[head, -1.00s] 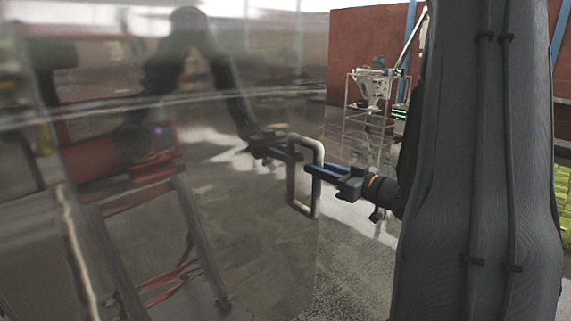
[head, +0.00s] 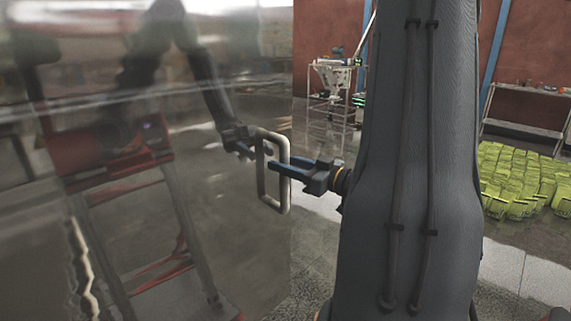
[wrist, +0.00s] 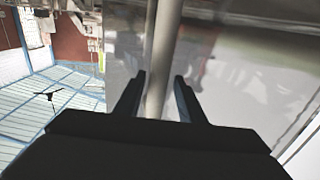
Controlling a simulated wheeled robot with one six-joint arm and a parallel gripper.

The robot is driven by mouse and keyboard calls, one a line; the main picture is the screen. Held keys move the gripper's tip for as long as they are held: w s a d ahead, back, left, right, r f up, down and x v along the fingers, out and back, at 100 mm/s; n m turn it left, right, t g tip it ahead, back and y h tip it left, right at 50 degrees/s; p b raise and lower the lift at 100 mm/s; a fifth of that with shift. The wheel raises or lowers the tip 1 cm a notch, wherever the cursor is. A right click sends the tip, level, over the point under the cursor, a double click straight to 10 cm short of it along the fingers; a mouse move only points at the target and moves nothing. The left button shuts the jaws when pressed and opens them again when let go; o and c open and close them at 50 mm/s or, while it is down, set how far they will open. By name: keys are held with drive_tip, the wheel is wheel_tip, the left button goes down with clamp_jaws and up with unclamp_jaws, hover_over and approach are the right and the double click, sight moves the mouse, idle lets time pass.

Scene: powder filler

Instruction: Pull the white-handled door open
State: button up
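The door (head: 180,240) is a large glossy panel filling the left of the head view, mirroring my red body and arm. Its pale white handle (head: 285,198) is an upright loop near the door's right edge. My gripper (head: 285,170) reaches in from the right at the handle's mid-height, its blue-edged fingers overlapping the upright bar. In the wrist view the handle bar (wrist: 160,70) runs between the two dark fingers (wrist: 160,98), with a gap on each side. The gripper is open around the bar. Whether the door is ajar cannot be told.
My arm hides the middle right of the head view. Behind it stand a wire-frame stand with a machine (head: 335,80), a shelf (head: 530,125) and a pile of yellow-green sacks (head: 520,178). Grey floor (head: 318,240) is clear right of the door edge.

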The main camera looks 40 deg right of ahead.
drive_tip(key=shift+d, duration=0.1)
drive_tip(key=shift+s+d, duration=0.1)
drive_tip(key=shift+s, duration=0.2)
drive_tip(key=b+v, duration=0.2)
drive_tip(key=v, duration=0.5)
drive_tip(key=shift+s, duration=0.1)
idle(0.5)
